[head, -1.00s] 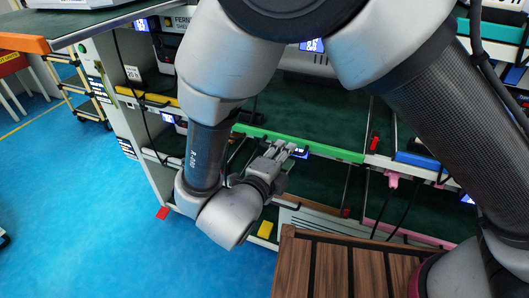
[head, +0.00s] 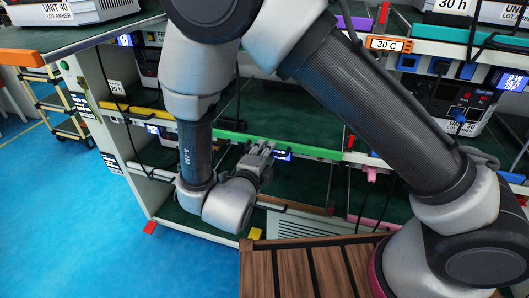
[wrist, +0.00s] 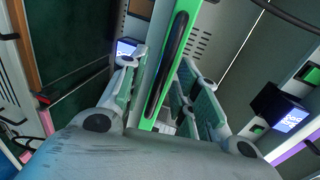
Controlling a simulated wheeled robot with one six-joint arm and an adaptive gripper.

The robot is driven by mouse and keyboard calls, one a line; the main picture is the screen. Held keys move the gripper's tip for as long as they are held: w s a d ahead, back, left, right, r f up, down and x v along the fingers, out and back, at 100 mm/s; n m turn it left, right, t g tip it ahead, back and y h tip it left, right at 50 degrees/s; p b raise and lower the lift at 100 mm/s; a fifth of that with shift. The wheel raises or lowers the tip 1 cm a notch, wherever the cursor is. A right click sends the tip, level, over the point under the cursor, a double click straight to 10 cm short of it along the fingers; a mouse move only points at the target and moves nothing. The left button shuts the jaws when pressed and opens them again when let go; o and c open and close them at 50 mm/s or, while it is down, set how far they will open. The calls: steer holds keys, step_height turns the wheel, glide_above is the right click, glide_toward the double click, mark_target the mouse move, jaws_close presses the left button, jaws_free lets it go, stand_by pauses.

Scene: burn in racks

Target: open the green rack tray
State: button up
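The green rack tray shows as a long green front edge (head: 310,150) across the middle of the rack in the head view, with a dark green surface behind it. It looks roughly in line with the rack front. My gripper (head: 262,148) is at this edge, just below and in front of its middle. In the wrist view, the green edge with its dark slot (wrist: 172,60) runs between the two fingers of my gripper (wrist: 163,85). The fingers stand apart on either side, with a visible gap at the right one. Whether the left finger touches is unclear.
A yellow-edged tray (head: 130,106) is at the left and a pink-edged tray (head: 372,222) lower right. Units with cables and lit displays, such as one at the right (head: 462,100), stand on shelves. Blue floor (head: 80,220) is open at the left.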

steer(key=shift+w+d, duration=0.15)
steer(key=shift+w, duration=0.3)
jaws_close()
steer(key=shift+f, duration=0.1)
